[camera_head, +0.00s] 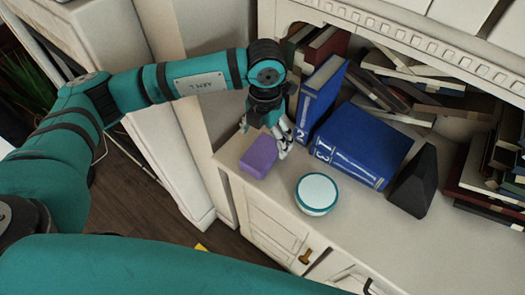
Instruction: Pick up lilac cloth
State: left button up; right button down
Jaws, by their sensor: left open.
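The lilac cloth (258,155) is a small purple block-like shape on the left end of the pale cabinet top. My left gripper (268,137) is open just above and beside it, pointing down. One finger shows to the right of the cloth, in front of the blue books. I cannot tell whether the fingers touch the cloth. My right gripper is not in view.
A round white device with a teal rim (316,194) stands near the cabinet's front edge. Large blue books (362,143) and a dark wedge-shaped bookend (415,181) are behind it. Shelves of books (400,80) fill the back. The cabinet top (390,235) is clear at front right.

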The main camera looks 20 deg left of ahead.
aim_at(263, 150)
pick_arm(q)
jog(key=shift+s+a+f+p, duration=0.1)
jog(key=shift+f+p, duration=0.15)
jog(key=shift+f, duration=0.75)
jog(key=shift+s+f+p, duration=0.15)
jog(key=shift+f+p, duration=0.05)
jog(key=shift+f, duration=0.75)
jog(key=shift+s+a+f+p, duration=0.1)
jog(key=shift+f+p, duration=0.15)
jog(key=shift+f, duration=0.75)
jog(key=c, duration=1.1)
